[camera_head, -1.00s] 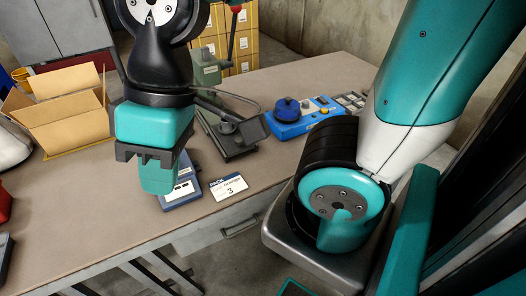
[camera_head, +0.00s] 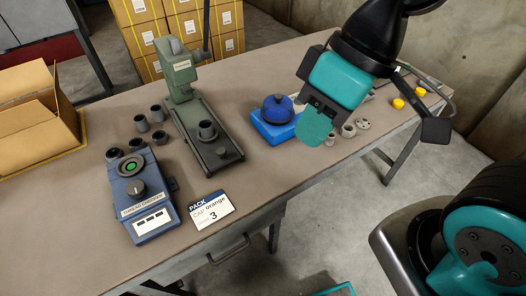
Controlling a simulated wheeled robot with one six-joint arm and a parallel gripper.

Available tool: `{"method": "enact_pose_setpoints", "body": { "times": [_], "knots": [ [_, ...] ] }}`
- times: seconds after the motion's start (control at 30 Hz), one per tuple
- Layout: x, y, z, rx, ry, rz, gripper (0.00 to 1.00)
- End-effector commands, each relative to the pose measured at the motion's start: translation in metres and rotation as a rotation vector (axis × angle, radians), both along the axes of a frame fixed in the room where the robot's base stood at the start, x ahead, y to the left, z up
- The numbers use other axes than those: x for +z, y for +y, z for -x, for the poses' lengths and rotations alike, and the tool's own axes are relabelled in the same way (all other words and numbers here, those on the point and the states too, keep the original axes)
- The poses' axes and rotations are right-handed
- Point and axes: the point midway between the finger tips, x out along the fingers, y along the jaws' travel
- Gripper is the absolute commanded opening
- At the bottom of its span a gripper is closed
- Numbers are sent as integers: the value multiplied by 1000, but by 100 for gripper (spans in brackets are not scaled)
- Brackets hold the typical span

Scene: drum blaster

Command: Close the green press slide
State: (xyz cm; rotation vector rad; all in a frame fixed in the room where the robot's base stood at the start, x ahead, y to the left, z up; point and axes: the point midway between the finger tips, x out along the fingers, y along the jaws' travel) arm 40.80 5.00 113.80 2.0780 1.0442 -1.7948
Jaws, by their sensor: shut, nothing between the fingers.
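The green press (camera_head: 178,72) stands upright at the back of the table, with a lever at its top right. Its long dark slide (camera_head: 205,150) reaches out toward the table's front edge. A dark grey cup (camera_head: 207,131) sits on the slide, with a round knob or disc nearer the front end. My gripper (camera_head: 312,130) is right of the press and slide, apart from them, above the table beside the blue box. Its teal fingers are together with nothing visible between them. The fingers hide part of the table and small parts behind them.
A blue box with a round blue top (camera_head: 276,117) stands between the slide and my gripper. A blue tester (camera_head: 143,197) and several grey cups (camera_head: 142,123) are left of the slide. Yellow caps (camera_head: 398,104) lie right; a cardboard box (camera_head: 35,120) left.

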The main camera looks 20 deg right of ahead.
Motion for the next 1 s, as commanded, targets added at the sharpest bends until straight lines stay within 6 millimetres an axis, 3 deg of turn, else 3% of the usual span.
{"method": "enact_pose_setpoints", "body": {
  "times": [0.17, 0.3, 0.5, 0.6, 0.77, 1.0],
  "knots": [
    [-60, 22, -48, 231, -151, -70, 0],
    [-127, 36, -95, 469, -371, -93, 0],
    [-210, 38, -137, 744, -648, -19, 0],
    [-235, 36, -146, 830, -730, 27, 0],
    [-253, 35, -153, 891, -786, 65, 0],
    [-281, 53, -166, 897, -790, 65, 0]
  ]
}}
